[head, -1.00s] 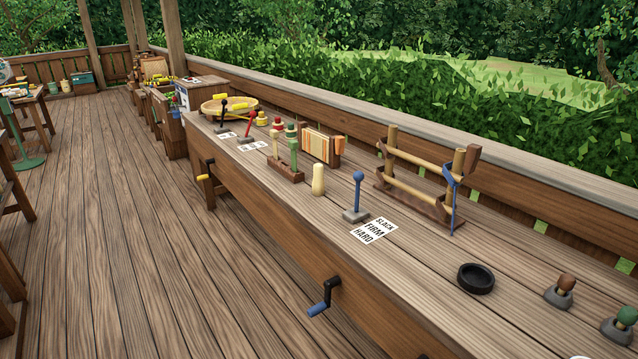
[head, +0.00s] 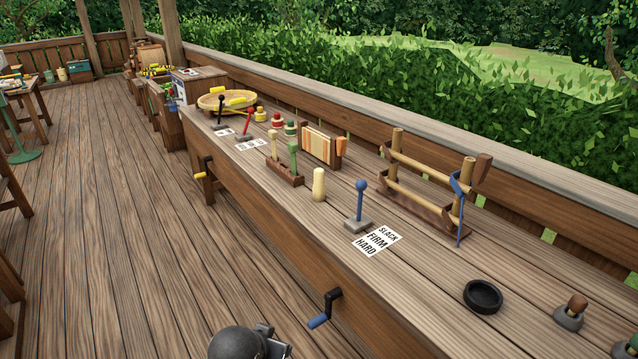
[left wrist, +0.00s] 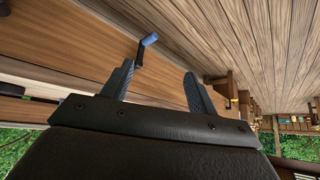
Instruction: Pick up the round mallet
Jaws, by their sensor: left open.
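I cannot tell for sure which piece is the round mallet. A wooden rack (head: 284,177) on the long bench holds a cream stick-like tool (head: 273,147) and a green one (head: 293,158), both upright. A plain cream peg-shaped piece (head: 319,185) stands alone to their right. My left gripper (left wrist: 159,68) shows in the left wrist view with its fingers apart and nothing between them. It is beside the bench's front side, near the blue crank handle (left wrist: 149,39). A dark part of my arm shows at the bottom of the head view. My right gripper is not in view.
A blue-knobbed lever (head: 360,205) stands by a SLACK/FIRM/HARD card (head: 377,240). Behind it is a wooden frame with a blue strap (head: 461,208). A black ring (head: 482,296) lies to the right. A crank (head: 326,307) juts from the bench front.

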